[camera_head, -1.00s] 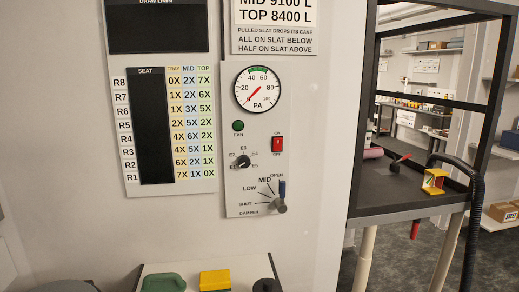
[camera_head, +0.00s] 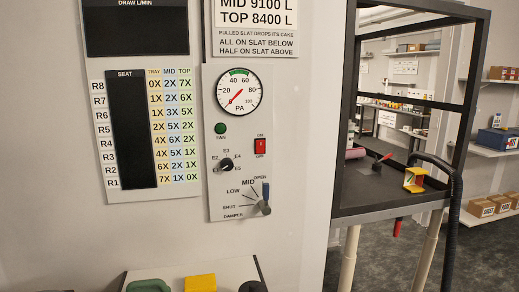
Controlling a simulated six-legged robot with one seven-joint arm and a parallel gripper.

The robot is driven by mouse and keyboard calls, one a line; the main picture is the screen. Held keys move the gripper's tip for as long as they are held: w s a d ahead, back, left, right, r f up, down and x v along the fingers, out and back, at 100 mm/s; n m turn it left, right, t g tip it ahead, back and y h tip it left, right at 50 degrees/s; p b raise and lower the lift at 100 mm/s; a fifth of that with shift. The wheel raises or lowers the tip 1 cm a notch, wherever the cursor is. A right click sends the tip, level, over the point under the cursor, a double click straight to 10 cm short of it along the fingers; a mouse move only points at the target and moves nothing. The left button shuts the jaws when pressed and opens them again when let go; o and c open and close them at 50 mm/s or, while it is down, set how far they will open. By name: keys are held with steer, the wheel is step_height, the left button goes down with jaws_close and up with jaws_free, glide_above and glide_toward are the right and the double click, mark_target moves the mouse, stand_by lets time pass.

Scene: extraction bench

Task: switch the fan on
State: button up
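The fan's red rocker switch (camera_head: 260,146) is on the wall control panel (camera_head: 226,196), between the labels ON above and OFF below. Its tilt is too small to tell. The round green FAN lamp (camera_head: 221,128) to its left looks dark. The PA gauge (camera_head: 238,92) above has a red needle pointing to the lower left, near the low end of the scale. My gripper is not in view, so I cannot see whether it is open or shut.
Below the switch are a black selector knob (camera_head: 227,165) and a damper lever (camera_head: 265,199) with a blue handle. A dark open-framed bench (camera_head: 385,205) stands to the right with a black hose (camera_head: 452,190). A low surface with green and yellow items (camera_head: 200,283) is at the bottom.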

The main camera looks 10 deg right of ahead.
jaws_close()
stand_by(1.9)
